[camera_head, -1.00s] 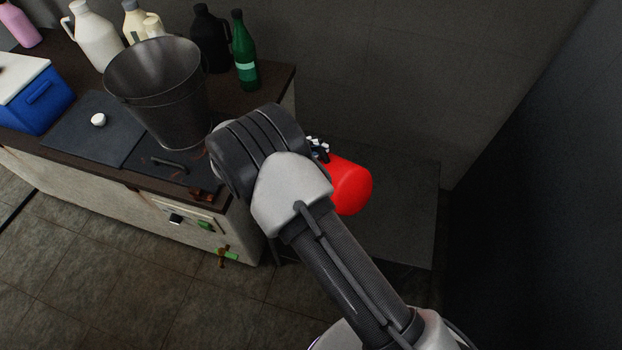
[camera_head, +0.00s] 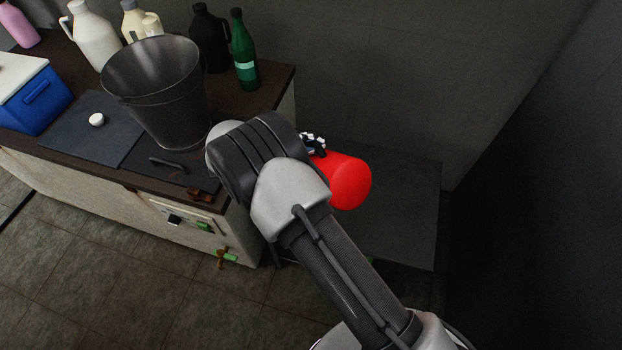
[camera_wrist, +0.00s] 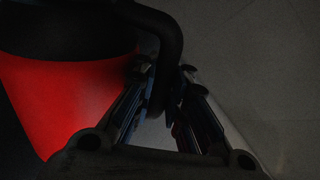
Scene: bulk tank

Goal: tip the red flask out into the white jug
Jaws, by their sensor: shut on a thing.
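The red flask (camera_head: 348,181) is held off to the right of the counter, above a low dark surface. It lies tilted, with its round red end toward the lower right. In the wrist view the red flask (camera_wrist: 60,100) has a black top and a black handle. My gripper (camera_wrist: 165,100) is shut on that handle; in the head view my arm mostly hides the gripper (camera_head: 315,145). A white jug (camera_head: 96,40) stands upright at the back left of the counter, well apart from the flask. The flask's mouth is hidden.
A large metal bucket (camera_head: 160,95) stands on the counter. A green bottle (camera_head: 244,55), a black jug (camera_head: 210,40) and a cream jug (camera_head: 133,20) are behind it. A blue cooler (camera_head: 38,98) is at the left. The grey low surface (camera_head: 405,205) looks mostly clear.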

